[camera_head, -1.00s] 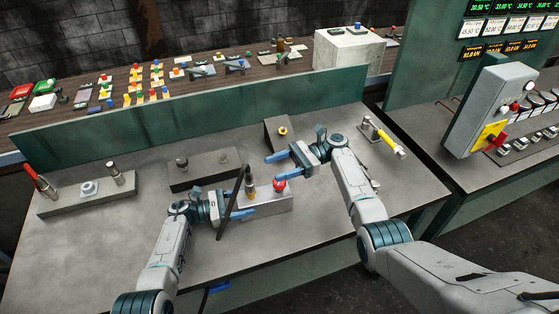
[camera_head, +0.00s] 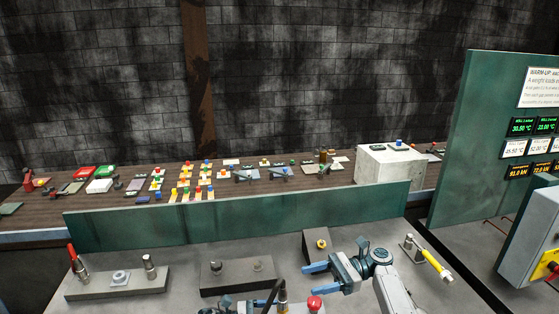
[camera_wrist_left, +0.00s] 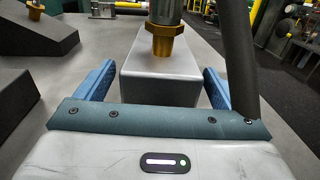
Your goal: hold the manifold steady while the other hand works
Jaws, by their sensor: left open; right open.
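The manifold appears to be the grey block (camera_wrist_left: 160,82) with a brass fitting (camera_wrist_left: 163,40) on top. It lies between the blue fingers of my left gripper (camera_wrist_left: 153,86), which are open with gaps beside the block. In the head view the block is mostly cut off by the bottom edge; its red knob (camera_head: 315,303) and fitting (camera_head: 282,295) show. My left gripper (camera_head: 245,306) is also partly cut off there. My right gripper (camera_head: 311,280) is open and empty, above the bench just behind the red knob.
A dark rod (camera_wrist_left: 238,50) stands beside the right finger in the left wrist view. Behind the manifold are a dark block (camera_head: 238,277) and a block with a brass fitting (camera_head: 316,245). A yellow-handled tool (camera_head: 435,262) is right of my right arm. A green panel (camera_head: 240,215) bounds the bench.

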